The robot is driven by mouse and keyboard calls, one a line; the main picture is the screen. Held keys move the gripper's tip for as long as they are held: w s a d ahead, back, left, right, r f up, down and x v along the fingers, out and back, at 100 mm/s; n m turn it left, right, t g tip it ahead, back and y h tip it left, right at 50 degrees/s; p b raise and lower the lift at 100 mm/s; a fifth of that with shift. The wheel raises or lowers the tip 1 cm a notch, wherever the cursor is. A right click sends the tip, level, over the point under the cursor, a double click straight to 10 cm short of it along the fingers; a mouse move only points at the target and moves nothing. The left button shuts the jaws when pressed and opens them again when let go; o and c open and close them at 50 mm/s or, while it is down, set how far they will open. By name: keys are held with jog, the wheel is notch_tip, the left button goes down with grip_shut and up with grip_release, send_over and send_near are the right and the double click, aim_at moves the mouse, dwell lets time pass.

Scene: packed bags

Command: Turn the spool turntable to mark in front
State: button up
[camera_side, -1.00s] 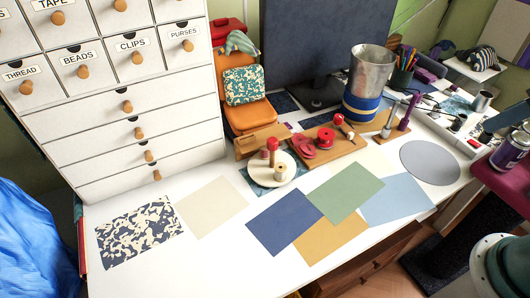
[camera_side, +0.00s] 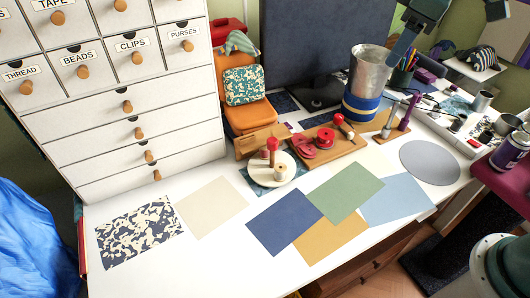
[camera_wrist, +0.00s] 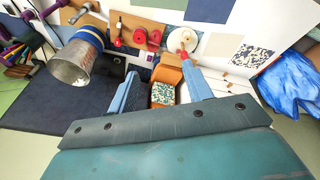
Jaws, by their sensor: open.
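The turntable also shows near the top of the wrist view (camera_wrist: 197,48), partly hidden by a red peg. My gripper (camera_side: 402,52) is at the top right in the side view, high above the table near the metal bucket and far from the turntable. In the wrist view my gripper (camera_wrist: 160,66) has its blue fingers apart, with nothing held between them.
A metal bucket (camera_side: 369,72) with blue bands stands behind the table's middle. A wooden board (camera_side: 345,149) with red spools lies right of the turntable. Flat coloured sheets (camera_side: 285,222) cover the front.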

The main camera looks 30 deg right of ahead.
jog(key=w+a+f+n+g, duration=0.1)
jog(key=w+a+f+n, duration=0.1)
jog(key=w+a+f, duration=0.3)
jog(key=w+a+f+n+g, duration=0.1)
jog(key=w+a+f+n, duration=0.1)
jog(key=w, duration=0.5)
jog(key=n+g, duration=0.1)
jog(key=n, duration=0.2)
send_over(273, 140)
notch_tip(273, 140, down, 10)
jog(key=shift+a+f+h, duration=0.1)
jog(key=shift+f+h, duration=0.05)
jog(key=shift+h, duration=0.15)
notch_tip(273, 140, down, 14)
jog(key=shift+r, duration=0.15)
grip_shut()
